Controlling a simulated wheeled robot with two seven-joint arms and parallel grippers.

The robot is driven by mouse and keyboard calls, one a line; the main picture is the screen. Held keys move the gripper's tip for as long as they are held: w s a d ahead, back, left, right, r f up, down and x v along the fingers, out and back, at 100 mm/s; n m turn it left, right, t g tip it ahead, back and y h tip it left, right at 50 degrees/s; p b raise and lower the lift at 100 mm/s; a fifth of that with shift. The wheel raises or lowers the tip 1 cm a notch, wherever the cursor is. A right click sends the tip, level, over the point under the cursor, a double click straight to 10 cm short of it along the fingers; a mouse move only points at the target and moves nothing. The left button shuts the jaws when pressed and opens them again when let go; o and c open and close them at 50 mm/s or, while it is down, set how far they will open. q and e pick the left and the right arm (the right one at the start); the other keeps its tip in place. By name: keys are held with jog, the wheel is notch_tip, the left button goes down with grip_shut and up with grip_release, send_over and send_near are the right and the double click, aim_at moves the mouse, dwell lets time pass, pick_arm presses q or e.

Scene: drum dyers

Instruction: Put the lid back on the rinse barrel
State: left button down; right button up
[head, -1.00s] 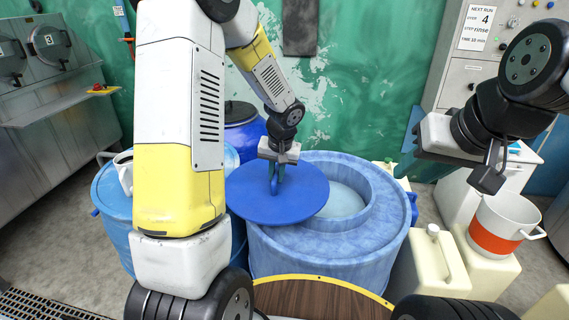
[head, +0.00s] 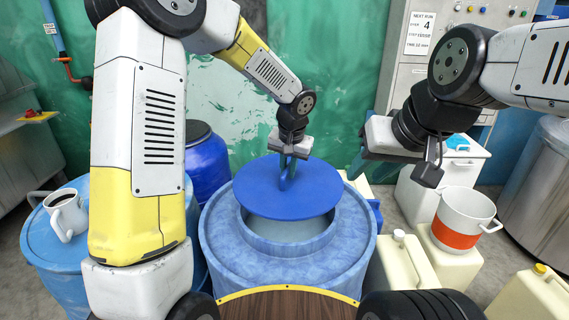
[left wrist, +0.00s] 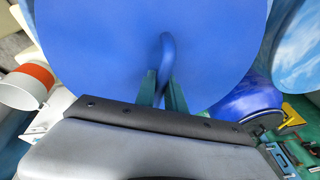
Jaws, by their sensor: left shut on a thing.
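The blue round lid (head: 262,190) is held over the rinse barrel (head: 228,250), a blue marbled barrel with a round opening. The lid covers the back of the opening, and the front of the opening shows light inside. My left gripper (head: 287,168) is shut on the handle of the lid; the curved blue handle (left wrist: 167,52) shows between its fingers in the left wrist view. Whether the lid touches the rim at the back is hard to tell. My right gripper (head: 362,160) hangs to the right of the lid, seen from the side, and its jaw gap is unclear.
A darker blue drum (head: 207,165) stands behind on the left. A light blue drum (head: 45,245) at left carries a white jug (head: 67,217). Cream canisters (head: 403,262) and a white pot with an orange band (head: 458,230) stand on the right.

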pick_arm(q)
jog(key=shift+f, duration=4.2)
jog(key=shift+f, duration=0.25)
jog(key=c, duration=1.3)
grip_release()
jog(key=shift+v, duration=3.85)
